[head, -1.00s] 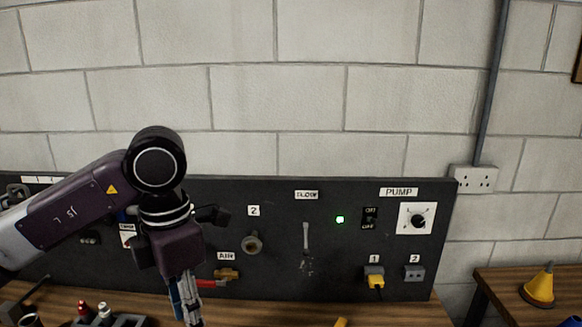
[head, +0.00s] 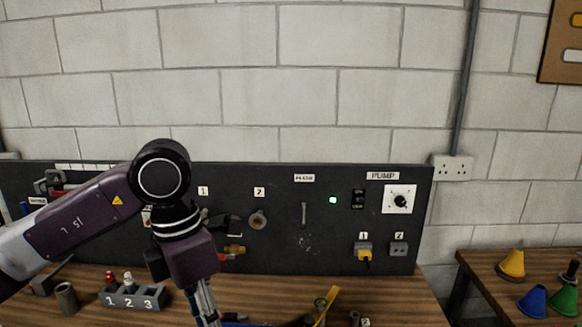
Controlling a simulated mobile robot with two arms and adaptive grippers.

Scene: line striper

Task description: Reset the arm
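My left arm comes in from the left and bends downward in front of the black panel. My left gripper (head: 206,308) points down over the wooden bench, near the bottom edge. Its fingertips run out of the picture or are too small to judge, so I cannot tell whether it is open or shut. My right arm and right gripper are not in view.
The black panel (head: 330,250) carries a pump dial (head: 400,200), a lit green light (head: 333,200) and a yellow plug (head: 364,252). Coloured cones (head: 511,265) stand on the right table.

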